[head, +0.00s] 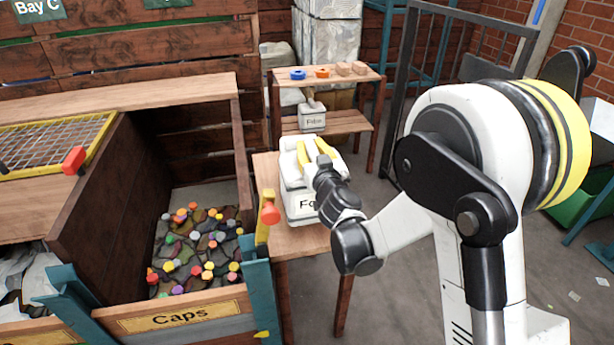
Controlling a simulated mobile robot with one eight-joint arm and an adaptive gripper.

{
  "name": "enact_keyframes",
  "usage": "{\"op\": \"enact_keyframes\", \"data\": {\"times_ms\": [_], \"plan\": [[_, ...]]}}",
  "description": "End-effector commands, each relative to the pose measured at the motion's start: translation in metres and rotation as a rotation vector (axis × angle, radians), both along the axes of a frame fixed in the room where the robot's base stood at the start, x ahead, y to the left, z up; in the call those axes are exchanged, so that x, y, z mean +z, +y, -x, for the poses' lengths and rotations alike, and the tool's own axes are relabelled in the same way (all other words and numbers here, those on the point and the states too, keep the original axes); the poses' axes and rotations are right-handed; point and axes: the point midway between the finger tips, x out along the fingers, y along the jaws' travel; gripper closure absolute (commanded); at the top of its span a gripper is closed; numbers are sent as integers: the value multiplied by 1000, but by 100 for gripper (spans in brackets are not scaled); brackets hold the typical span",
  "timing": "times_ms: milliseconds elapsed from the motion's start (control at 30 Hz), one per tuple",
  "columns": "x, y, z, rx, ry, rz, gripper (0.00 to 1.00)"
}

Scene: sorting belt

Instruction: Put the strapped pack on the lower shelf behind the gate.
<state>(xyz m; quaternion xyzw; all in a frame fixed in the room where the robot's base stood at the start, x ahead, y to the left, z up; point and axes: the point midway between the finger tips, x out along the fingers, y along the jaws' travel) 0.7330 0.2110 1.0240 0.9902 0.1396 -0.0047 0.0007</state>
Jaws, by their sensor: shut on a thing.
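A white pack with a label starting "Fo" (296,204) is at the wooden side table (268,178), left of my arm. My gripper (316,150), with yellow fingers, is shut at the top of this pack. The arm and wrist hide the pack's right side and part of its label. I cannot tell whether its base touches the table, and straps do not show clearly. The wooden shelf unit stands behind; its lower shelf (350,122) bears a smaller grey-white pack labelled "Film" (312,121). The dark metal gate (403,88) is right of the shelf unit.
The upper shelf (345,82) bears a blue ring (298,74), an orange ring (322,72) and tan blocks (352,68). The lower shelf has bare room right of the Film pack. A wooden caps bin (180,318) with a teal post (261,290) stands left of the table.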

Motion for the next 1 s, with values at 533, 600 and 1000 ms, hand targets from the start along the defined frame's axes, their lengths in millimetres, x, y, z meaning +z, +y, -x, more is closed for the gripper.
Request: {"op": "enact_keyframes", "data": {"times_ms": [533, 600, 1000], "plan": [[-68, 0, 0, 0, 0, 0, 100], [-66, 0, 0, 0, 0, 0, 100], [-68, -1, 0, 0, 0, 0, 57]]}}
